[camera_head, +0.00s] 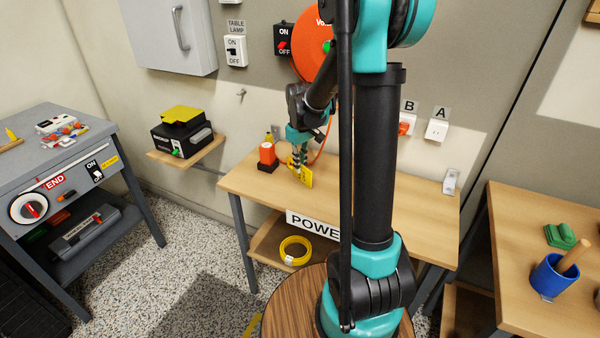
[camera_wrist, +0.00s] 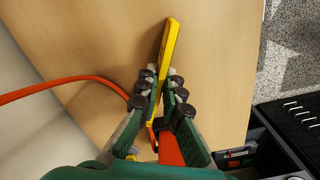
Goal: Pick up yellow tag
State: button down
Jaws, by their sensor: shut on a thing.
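The yellow tag (camera_head: 307,177) is a thin flat plate over the near left part of the wooden table (camera_head: 390,192). My gripper (camera_head: 299,162) points down and is shut on it. In the wrist view my gripper (camera_wrist: 161,86) has its two padded fingers on either side of the yellow tag (camera_wrist: 169,48), which stands edge-on and sticks out past the fingertips. The tag's inner end is partly hidden between the fingers. I cannot tell whether the tag touches the tabletop.
An orange cable (camera_wrist: 70,84) runs beside the fingers. The table's right half looks clear, partly hidden by my arm.

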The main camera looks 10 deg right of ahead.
jog(key=shift+r, duration=0.1)
notch_tip(320, 180, up, 20)
dwell(0.7)
dwell(0.4)
